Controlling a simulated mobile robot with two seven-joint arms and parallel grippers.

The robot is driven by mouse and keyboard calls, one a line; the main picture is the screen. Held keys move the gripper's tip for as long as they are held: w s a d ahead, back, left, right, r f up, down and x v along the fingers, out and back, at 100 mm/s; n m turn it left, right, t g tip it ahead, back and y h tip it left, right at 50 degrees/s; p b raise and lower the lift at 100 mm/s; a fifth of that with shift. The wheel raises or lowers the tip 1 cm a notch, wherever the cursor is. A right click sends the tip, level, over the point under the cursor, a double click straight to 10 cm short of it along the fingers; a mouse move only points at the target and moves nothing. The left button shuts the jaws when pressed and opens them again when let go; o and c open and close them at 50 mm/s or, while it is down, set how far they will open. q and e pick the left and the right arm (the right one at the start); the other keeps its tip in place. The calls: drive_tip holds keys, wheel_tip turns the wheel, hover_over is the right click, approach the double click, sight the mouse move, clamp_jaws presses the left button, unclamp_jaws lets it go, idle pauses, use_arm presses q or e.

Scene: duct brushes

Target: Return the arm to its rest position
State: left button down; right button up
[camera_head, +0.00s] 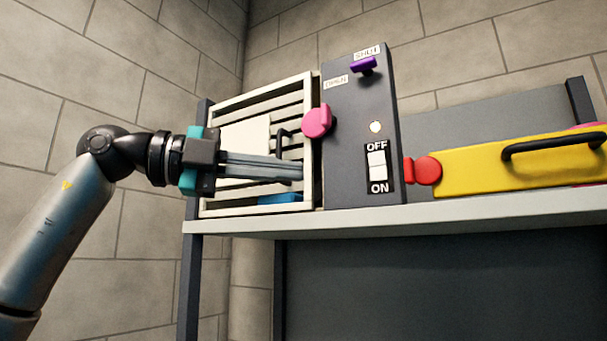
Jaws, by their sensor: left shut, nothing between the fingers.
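My left arm comes in from the left, and my left gripper (298,173) is shut and empty. It points right, in front of a cream slatted grille (303,92) and short of the dark control panel (345,150). A pale flat piece with a dark handle (247,135) shows at the grille behind the fingers. I cannot tell whether the fingers touch anything there. My right gripper is not in view.
A yellow piece with a black handle (480,172) lies right on the shelf (440,213). Free room is left of the shelf.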

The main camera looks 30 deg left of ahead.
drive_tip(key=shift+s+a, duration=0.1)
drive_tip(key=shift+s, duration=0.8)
